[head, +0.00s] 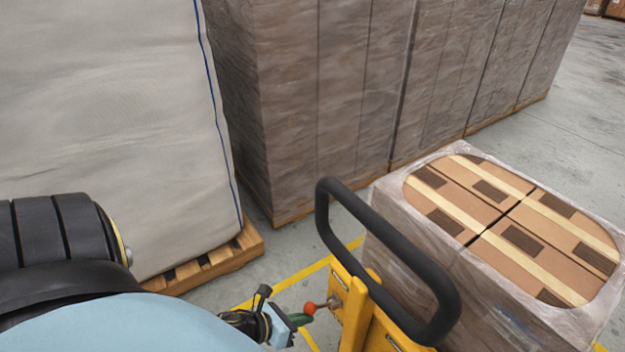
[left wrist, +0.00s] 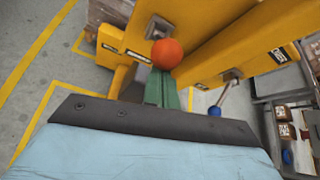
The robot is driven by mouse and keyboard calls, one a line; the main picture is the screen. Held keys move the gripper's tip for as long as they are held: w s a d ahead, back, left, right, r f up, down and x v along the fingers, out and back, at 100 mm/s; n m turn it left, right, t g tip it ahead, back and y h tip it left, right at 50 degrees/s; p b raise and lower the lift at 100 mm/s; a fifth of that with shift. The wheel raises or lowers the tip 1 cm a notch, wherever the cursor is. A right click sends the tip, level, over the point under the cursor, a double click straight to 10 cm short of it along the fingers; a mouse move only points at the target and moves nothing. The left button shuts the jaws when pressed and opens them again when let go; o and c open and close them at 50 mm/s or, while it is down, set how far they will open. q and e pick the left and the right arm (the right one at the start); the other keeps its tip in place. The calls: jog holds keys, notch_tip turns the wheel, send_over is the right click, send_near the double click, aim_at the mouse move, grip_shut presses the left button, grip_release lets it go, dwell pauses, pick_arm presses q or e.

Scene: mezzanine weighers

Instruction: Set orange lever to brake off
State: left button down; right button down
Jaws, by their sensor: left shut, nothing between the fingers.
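The orange lever (head: 310,308) has a round orange knob on a short rod, set on the yellow post of a hand truck with a black loop handle (head: 440,285). In the left wrist view the orange knob (left wrist: 167,53) is at the top centre, in front of a slotted plate. My left gripper (head: 303,318) has green fingers, shut and empty. Their tips (left wrist: 163,80) lie right at the knob's near side; I cannot tell whether they touch it. Small dark labels flank the lever, too small to read. My right gripper is not in view.
A lever with a blue knob (left wrist: 214,111) sits to the right on the yellow frame. A wrapped carton stack (head: 480,250) stands right of the handle. A white bulk bag (head: 110,120) on a wooden pallet stands left. Tall wrapped pallets (head: 340,90) fill the back.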

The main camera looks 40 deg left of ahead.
pick_arm(q)
jog(key=shift+r+p, duration=0.15)
jog(key=shift+p, duration=0.15)
dwell(0.5)
notch_tip(320, 180, down, 4)
jog(key=s+d+f+b, duration=0.1)
jog(key=b, duration=0.3)
jog(key=v, duration=1)
jog(key=shift+r+p, duration=0.35)
jog(key=shift+r, duration=0.15)
